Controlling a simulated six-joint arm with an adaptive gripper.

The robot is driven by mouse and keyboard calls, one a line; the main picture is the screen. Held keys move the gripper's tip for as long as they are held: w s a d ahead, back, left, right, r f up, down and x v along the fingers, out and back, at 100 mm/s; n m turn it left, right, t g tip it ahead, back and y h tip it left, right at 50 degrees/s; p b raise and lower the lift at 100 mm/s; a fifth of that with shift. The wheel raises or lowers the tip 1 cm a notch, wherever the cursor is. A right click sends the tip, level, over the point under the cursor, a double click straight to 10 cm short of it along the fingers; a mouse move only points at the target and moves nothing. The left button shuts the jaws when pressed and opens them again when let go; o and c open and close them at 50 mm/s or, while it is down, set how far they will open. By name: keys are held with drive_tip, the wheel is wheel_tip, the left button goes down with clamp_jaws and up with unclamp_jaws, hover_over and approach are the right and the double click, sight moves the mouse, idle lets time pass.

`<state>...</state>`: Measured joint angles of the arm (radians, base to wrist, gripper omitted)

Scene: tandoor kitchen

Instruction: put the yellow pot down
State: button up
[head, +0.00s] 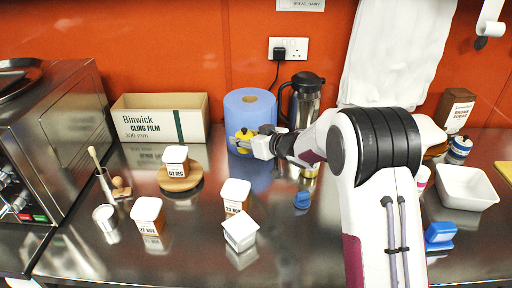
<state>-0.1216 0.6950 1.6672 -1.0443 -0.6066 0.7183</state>
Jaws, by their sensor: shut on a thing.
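The yellow pot (244,135) is small in the head view and sits at the tip of my gripper (250,142), in front of the blue paper roll. My gripper reaches in from the right and is shut on the yellow pot. The pot appears to be held above the steel counter (290,235). The gripper's fingers cover part of it, and its lower side is hard to make out.
The blue roll (250,108) stands just behind the pot. A cling film box (160,118) is at back left. White-lidded tubs (236,196) stand in front, one on a wooden board (180,182). A steel flask (306,98) is behind my arm.

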sight(247, 132)
drive_tip(key=shift+s+a+r, duration=0.2)
drive_tip(key=shift+a+r, duration=0.35)
drive_tip(key=shift+a, duration=0.05)
drive_tip(key=shift+w+d+r+m+t+h, duration=0.15)
drive_tip(key=shift+r+m+t+h, duration=0.15)
drive_tip(key=shift+r, duration=0.1)
drive_tip(key=shift+w+d+r+m+t+h, duration=0.1)
drive_tip(key=shift+d+r+m+t+h, duration=0.1)
drive_tip(key=shift+r+m, duration=0.15)
drive_tip(key=shift+w+d+r+m+t+h, duration=0.4)
drive_tip(key=shift+d+r+m+h, duration=0.1)
drive_tip(key=shift+d+m+h, duration=0.2)
drive_tip(key=d+f+m+h, duration=0.1)
drive_tip(key=d+m+h, duration=0.1)
drive_tip(key=d, duration=0.4)
drive_tip(key=d+f+m+t+h, duration=0.1)
drive_tip(key=d+f+m+h, duration=0.1)
drive_tip(key=d+m+h, duration=0.1)
drive_tip(key=s+d+h, duration=0.1)
drive_tip(key=d, duration=0.1)
drive_tip(key=shift+d+f, duration=0.15)
drive_tip(key=shift+d, duration=0.2)
drive_tip(key=shift+f, duration=3.15)
